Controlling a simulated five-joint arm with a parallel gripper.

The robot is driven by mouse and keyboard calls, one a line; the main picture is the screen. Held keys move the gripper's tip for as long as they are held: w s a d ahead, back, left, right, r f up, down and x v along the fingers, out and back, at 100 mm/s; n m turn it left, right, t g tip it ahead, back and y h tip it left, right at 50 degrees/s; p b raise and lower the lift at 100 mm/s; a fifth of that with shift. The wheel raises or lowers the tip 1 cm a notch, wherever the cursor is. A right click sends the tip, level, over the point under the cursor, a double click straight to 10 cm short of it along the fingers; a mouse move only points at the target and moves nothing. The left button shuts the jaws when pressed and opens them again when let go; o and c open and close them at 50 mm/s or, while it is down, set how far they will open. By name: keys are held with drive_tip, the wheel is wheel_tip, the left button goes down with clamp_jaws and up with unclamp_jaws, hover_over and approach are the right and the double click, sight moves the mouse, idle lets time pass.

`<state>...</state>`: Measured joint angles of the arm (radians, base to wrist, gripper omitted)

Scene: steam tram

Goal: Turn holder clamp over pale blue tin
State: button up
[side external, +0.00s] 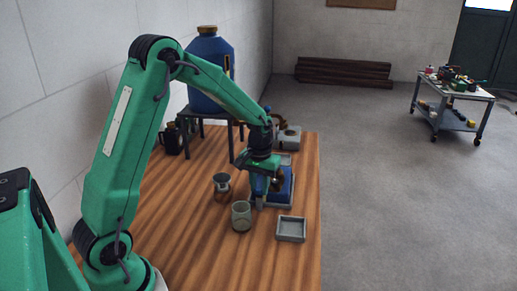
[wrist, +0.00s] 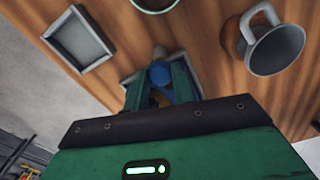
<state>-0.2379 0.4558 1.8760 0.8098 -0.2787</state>
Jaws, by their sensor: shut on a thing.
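My gripper (wrist: 158,85) points down at the blue stand (side external: 287,185) with a grey base. Its fingers are shut on a small grey-and-blue part (wrist: 160,72), which appears to be the holder clamp; the fingers hide most of it. A pale grey-blue round tin (side external: 241,216) stands upright on the table just in front of the gripper, apart from it. Its rim shows at the top edge of the wrist view (wrist: 155,3). I cannot see the clamp's full shape or what it holds.
A shallow grey square tray (side external: 291,229) lies near the table's right edge. Behind are a large blue tank (side external: 210,72) on a dark stand and a dark pot (side external: 172,138). The front table is largely clear.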

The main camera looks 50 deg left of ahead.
sight(259, 188)
idle(0.4)
drive_tip(key=o, duration=1)
drive_tip(key=shift+r, duration=0.15)
wheel_tip(259, 188, up, 7)
drive_tip(key=shift+r, duration=0.3)
